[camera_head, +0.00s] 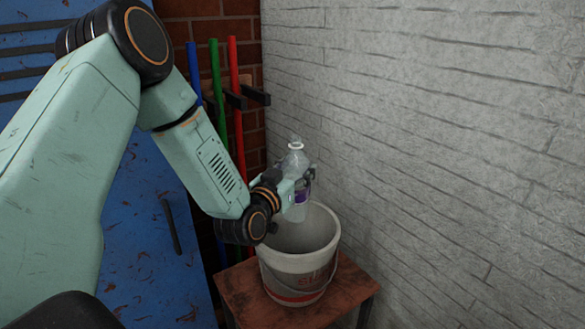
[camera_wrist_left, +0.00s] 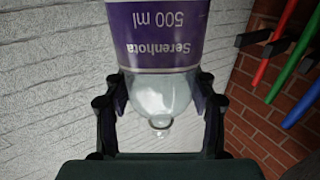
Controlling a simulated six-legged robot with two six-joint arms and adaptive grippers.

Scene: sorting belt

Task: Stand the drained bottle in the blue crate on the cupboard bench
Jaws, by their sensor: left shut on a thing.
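A clear plastic bottle (camera_head: 296,164) with a purple and white label is upright, neck up, over the mouth of a grey-white bucket (camera_head: 301,268). The bottle's lower end overlaps the bucket's opening; I cannot tell whether it touches the bucket. My left gripper (camera_head: 303,186) is shut around the bottle. In the left wrist view the bottle (camera_wrist_left: 163,52) sits between the two dark fingers (camera_wrist_left: 160,98), its label lettering upside down in the picture. No liquid is clearly visible in it. The blue crate and the bench are not in view. My right gripper is not in view.
The bucket stands on a small reddish-brown table (camera_head: 240,293) near a grey-white brick wall (camera_head: 450,130). Blue, green and red poles (camera_head: 216,75) hang in a rack on the red brick wall. A scratched blue door (camera_head: 140,240) is at left.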

